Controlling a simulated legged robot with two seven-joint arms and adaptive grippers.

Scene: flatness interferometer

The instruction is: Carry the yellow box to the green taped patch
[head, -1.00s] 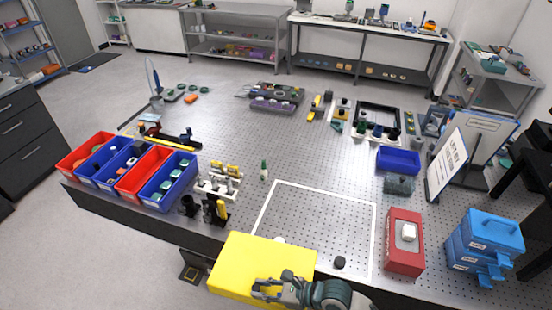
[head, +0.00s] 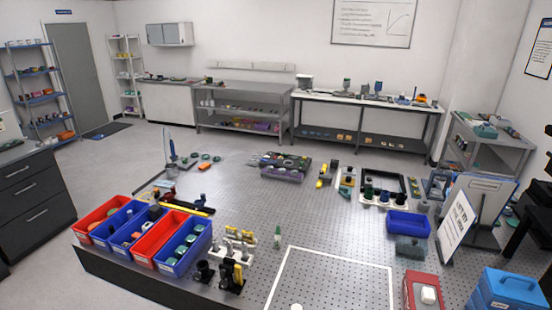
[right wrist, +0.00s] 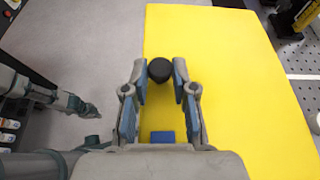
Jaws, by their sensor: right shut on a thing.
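The yellow box (right wrist: 235,90) fills much of the right wrist view, a broad flat yellow face under my right gripper (right wrist: 160,75). The right gripper is shut on the box, its blue-padded fingers either side of a black round piece (right wrist: 160,69); the exact grip is unclear. A small blue patch shows nearer the palm. A grey arm end that looks like my left gripper (right wrist: 80,105) is at the left of that view, apart from the box; its fingers are unclear. The head view shows neither box nor grippers. I see no green taped patch.
The perforated table (head: 335,240) holds red and blue bins (head: 160,238) at its left, a white taped outline at the front, and a blue tray (head: 408,224), red box (head: 422,291) and blue case (head: 508,288) at the right. Grey floor is open at the left.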

